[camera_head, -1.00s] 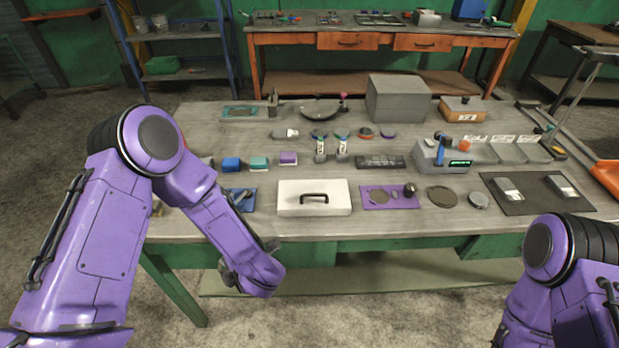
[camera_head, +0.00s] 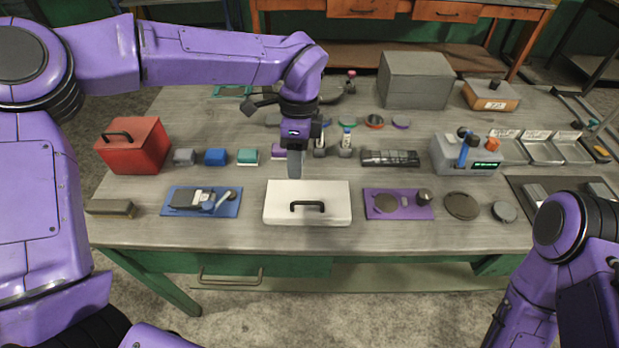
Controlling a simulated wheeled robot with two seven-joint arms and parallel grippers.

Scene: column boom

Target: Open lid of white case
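The white case (camera_head: 275,208) lies at the front middle of the workbench, its lid down, with a black handle (camera_head: 307,206) on its front part. My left gripper (camera_head: 295,172) points down just behind and above the back edge of the case, apart from the handle. Its fingers look like one grey piece from here, so I cannot tell their opening. My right arm (camera_head: 560,240) shows at the lower right; its gripper is out of view.
A blue mat (camera_head: 230,208) with tools lies left of the case and a purple mat (camera_head: 412,213) right of it. A red box (camera_head: 140,150) stands at the left. Small blocks stand behind, including a teal one (camera_head: 247,156). Bare bench (camera_head: 290,237) shows in front.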

